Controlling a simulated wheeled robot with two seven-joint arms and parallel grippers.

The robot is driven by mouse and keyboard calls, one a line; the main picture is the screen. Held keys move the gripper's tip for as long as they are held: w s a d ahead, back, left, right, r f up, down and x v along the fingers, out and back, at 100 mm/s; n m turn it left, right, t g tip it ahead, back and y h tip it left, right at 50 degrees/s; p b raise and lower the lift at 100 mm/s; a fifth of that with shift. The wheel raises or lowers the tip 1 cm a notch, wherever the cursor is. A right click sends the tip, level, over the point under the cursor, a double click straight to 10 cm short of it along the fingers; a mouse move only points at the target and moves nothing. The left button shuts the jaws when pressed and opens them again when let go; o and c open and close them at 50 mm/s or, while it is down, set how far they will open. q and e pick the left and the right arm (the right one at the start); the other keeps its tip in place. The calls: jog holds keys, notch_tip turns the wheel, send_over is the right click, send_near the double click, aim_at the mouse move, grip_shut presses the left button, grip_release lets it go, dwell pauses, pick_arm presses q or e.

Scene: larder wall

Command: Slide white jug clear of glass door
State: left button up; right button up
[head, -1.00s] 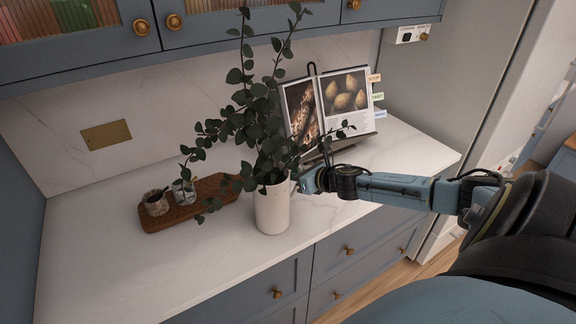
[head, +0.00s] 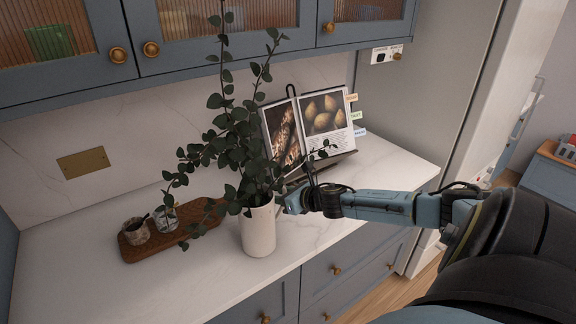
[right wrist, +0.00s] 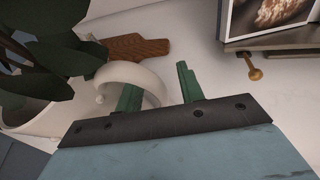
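The white jug (head: 258,230) stands upright on the marble counter, holding tall dark-green leafy stems (head: 235,150). The stems rise in front of the middle glass door (head: 185,25) of the blue wall cabinet. My right gripper (head: 288,205) is at the jug's right side, near the handle. In the right wrist view my right gripper (right wrist: 158,88) is open; its green fingers stand on either side of the outer part of the jug's white handle (right wrist: 128,70), apart from each other. Whether they touch the handle is unclear. My left gripper is in no view.
A wooden board (head: 135,250) with two small pots (head: 135,231) lies left of the jug. An open cookbook (head: 320,118) on a stand is behind my right gripper. The counter (head: 390,160) is clear at the far right, and also at the front left.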

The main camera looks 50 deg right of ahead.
jog(key=shift+s+d+r, duration=0.1)
jog(key=shift+s, duration=0.4)
jog(key=p+v, duration=0.1)
jog(key=v, duration=1.1)
jog(key=shift+r+p, duration=0.2)
jog(key=shift+p, duration=0.15)
